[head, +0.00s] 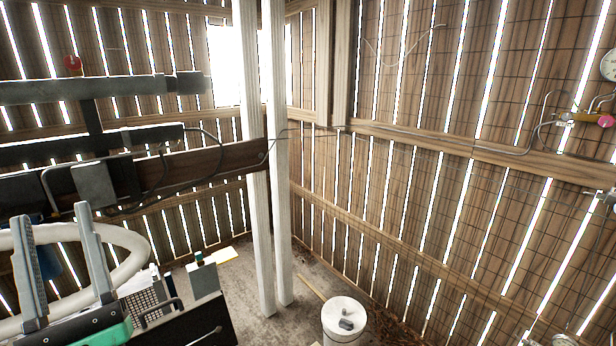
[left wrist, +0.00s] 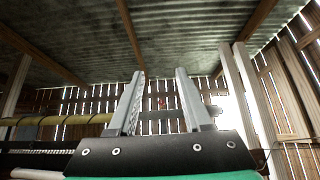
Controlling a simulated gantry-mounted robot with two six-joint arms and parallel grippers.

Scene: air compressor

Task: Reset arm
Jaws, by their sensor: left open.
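My left gripper (head: 53,212) is at the lower left of the head view, its two grey fingers pointing up and standing apart. Nothing is between them. In the left wrist view the same gripper (left wrist: 160,73) shows open fingers against the back wall and the corrugated roof. A thick pale hose (head: 133,262) curves behind and beside the fingers in the head view; I cannot tell whether it touches them. My right gripper is in neither view.
White posts (head: 280,180) stand mid-view, with a horizontal wooden board (head: 220,158) and grey boxes (head: 95,183) to their left. A white bucket (head: 343,325) stands on the floor. A gauge (head: 609,66) and pink-knobbed valve (head: 606,121) are at right.

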